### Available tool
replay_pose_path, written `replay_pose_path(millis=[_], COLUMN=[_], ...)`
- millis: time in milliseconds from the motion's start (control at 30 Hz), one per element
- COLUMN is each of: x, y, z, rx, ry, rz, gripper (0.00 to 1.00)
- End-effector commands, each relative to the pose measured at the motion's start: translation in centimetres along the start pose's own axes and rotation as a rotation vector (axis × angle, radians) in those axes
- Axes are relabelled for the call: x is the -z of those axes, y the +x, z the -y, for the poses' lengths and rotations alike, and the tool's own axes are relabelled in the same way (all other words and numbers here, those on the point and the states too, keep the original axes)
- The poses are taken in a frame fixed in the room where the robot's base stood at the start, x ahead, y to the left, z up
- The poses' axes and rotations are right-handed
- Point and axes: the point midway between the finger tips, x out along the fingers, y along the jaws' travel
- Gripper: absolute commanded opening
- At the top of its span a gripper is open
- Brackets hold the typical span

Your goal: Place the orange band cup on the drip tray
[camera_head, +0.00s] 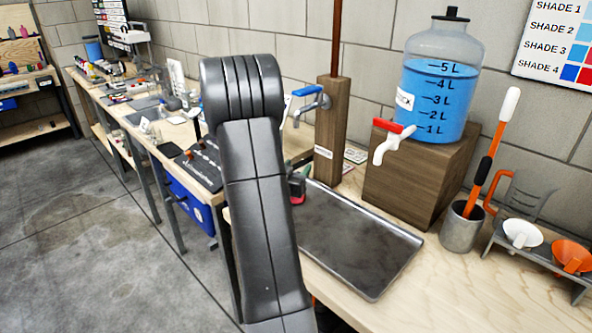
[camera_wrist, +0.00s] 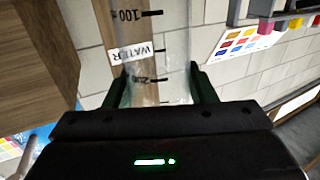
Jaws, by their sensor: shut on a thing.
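My gripper (camera_wrist: 162,84) is shut on a clear cup (camera_wrist: 174,40) with black graduation marks, among them "100". The cup stands between the two dark green fingers in the wrist view, and its orange band cannot be made out. In the head view my arm hides most of the gripper and the cup. The drip tray (camera_head: 360,245), a grey metal tray, lies on the wooden bench right of my arm. Its visible surface is bare, and its left part is hidden behind the arm.
A wooden post (camera_head: 334,135) with a blue-handled tap (camera_head: 312,100) stands behind the tray. A blue water jug (camera_head: 437,95) with a red-handled tap (camera_head: 392,138) sits on a wooden block (camera_head: 410,180). A grey utensil pot (camera_head: 462,228) and a funnel rack (camera_head: 540,250) stand at right.

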Motion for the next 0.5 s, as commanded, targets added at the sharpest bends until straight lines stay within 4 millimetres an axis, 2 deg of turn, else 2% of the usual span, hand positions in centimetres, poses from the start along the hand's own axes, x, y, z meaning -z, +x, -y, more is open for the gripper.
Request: replay_pose_path(millis=[267,300,400,500], x=[-0.32,-0.23,-0.16,-0.15], y=[0.0,0.0,0.0,0.0], z=[0.0,0.0,0.0,0.0], rx=[0.0,0.0,0.0,0.0], ry=[0.001,0.001,0.001,0.001], rz=[-0.001,-0.001,-0.001,-0.001], gripper=[0.13,0.55,0.73,0.73])
